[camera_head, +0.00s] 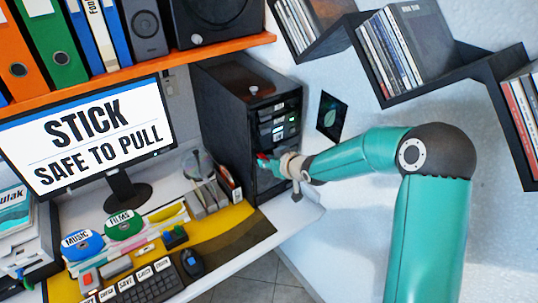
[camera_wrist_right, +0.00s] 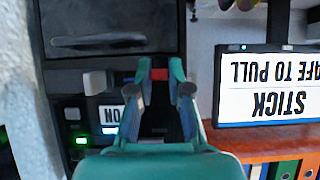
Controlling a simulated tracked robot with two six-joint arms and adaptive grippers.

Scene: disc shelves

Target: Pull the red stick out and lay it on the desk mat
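The red stick (camera_head: 262,157) is at the front of the black computer tower (camera_head: 222,110). My right gripper (camera_head: 272,164) is at the tower's front with its fingertips around the stick. In the right wrist view, the red stick (camera_wrist_right: 158,76) fills the narrow gap between the fingertips of my right gripper (camera_wrist_right: 160,72). How deep the stick sits in the tower is hidden. The yellow and dark desk mat (camera_head: 235,228) lies on the desk. A small teal part at the lower left edge looks like my left gripper (camera_head: 24,279); its fingers cannot be made out.
The monitor (camera_head: 90,135) reads "STICK SAFE TO PULL". On or beside the mat are a keyboard (camera_head: 150,288), a mouse (camera_head: 192,264) and labelled discs (camera_head: 124,224). The mat's right part is bare. An orange shelf (camera_head: 150,62) and black wall shelves (camera_head: 400,98) hang above.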

